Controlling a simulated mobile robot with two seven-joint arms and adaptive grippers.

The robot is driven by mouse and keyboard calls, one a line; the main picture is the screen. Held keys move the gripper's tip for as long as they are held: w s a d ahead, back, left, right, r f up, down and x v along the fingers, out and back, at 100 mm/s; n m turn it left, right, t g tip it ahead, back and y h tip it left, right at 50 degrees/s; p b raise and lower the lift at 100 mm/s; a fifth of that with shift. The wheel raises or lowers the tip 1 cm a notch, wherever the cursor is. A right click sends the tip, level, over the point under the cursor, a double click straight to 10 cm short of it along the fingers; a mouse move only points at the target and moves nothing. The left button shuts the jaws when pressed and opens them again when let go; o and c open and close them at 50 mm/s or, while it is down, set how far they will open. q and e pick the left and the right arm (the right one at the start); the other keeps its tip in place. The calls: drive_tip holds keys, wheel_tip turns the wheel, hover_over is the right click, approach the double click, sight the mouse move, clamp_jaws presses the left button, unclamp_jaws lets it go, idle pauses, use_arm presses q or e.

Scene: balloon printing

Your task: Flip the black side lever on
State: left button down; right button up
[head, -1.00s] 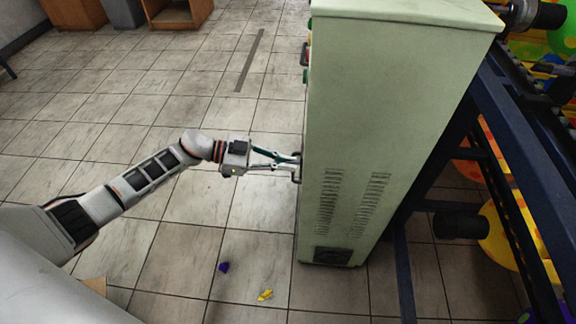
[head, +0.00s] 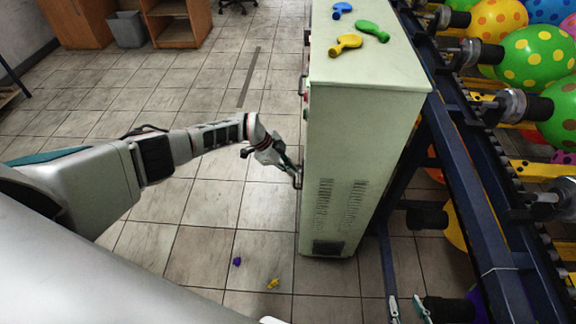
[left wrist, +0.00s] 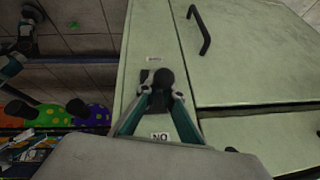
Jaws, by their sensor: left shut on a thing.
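The black side lever (left wrist: 164,78) shows in the left wrist view on a narrow pale green panel of the cabinet. A small label is above it in that view, and an upside-down "ON" label (left wrist: 160,136) is below it. My left gripper (left wrist: 158,98) has its fingers closed around the lever. In the head view my left gripper (head: 292,172) is at the left face of the pale green cabinet (head: 370,150); the lever cannot be made out there. My right gripper (head: 408,308) shows only its two spread fingertips at the bottom edge, empty.
A black door handle (left wrist: 201,30) is close to the lever in the left wrist view. Balloons (head: 347,44) lie on the cabinet top. A dark blue machine frame (head: 470,200) with inflated balloons fills the right. Tiled floor to the left is mostly open.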

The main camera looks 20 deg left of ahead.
use_arm(q)
drive_tip(key=shift+a+r+g+y+p, duration=0.2)
drive_tip(key=shift+r+g+y+p, duration=0.1)
drive_tip(key=shift+y+p, duration=0.8)
use_arm(e)
drive_tip(key=shift+w+r, duration=0.2)
drive_tip(key=shift+r, duration=1.6)
use_arm(q)
drive_tip(key=shift+f, duration=0.1)
drive_tip(key=c, duration=2.3)
unclamp_jaws()
drive_tip(key=shift+o, duration=0.6)
use_arm(e)
drive_tip(key=shift+a, duration=0.1)
use_arm(q)
drive_tip(key=shift+d, duration=0.15)
drive_tip(key=shift+r, duration=0.25)
